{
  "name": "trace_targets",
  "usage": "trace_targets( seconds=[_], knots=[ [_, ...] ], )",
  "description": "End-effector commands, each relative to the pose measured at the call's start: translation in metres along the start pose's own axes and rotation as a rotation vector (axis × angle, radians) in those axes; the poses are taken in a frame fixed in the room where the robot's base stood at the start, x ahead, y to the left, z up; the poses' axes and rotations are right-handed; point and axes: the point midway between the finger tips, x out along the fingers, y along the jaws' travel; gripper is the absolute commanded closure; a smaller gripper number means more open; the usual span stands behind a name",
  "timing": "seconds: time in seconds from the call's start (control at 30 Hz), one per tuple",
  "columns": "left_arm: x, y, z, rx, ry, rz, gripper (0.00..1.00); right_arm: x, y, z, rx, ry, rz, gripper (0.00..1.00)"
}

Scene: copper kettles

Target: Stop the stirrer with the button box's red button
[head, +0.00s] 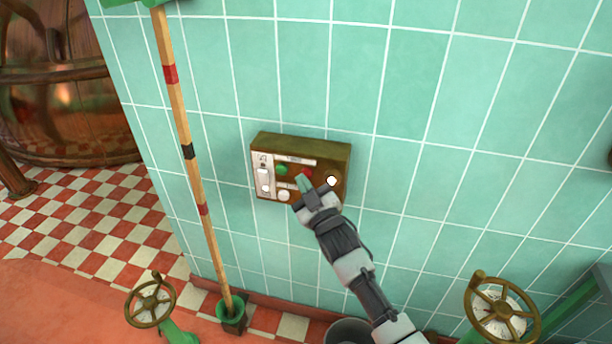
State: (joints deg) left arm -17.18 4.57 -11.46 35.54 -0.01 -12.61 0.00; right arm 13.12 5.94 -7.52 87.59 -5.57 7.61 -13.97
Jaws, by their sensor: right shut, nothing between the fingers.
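The button box (301,146), a brass-brown case with a pale panel, is fixed to the green tiled wall. On it are a green button (282,170), a red button (306,173), and several white or pale round lamps or buttons. My right gripper (303,184) is shut and empty. Its tips are in front of the panel, just below and left of the red button, and overlap it partly in the picture. I cannot tell whether the tips touch the panel. My left gripper is not in view. The stirrer cannot be made out.
A wooden pole (190,150) with red and black bands leans beside the box, its foot in a green holder (232,318). Brass handwheels stand at lower left (150,301) and lower right (503,310). A copper kettle (75,110) is at far left.

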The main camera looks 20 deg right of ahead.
Motion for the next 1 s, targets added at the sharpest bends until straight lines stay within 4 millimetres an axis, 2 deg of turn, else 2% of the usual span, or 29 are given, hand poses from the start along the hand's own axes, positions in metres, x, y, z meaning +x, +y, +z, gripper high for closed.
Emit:
trace_targets(
  seconds=[1.0],
  knots=[
    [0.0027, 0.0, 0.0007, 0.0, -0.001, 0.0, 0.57, 0.0055, 0.0039, 0.0047, -0.001, -0.001, -0.001, 1.0]
  ],
)
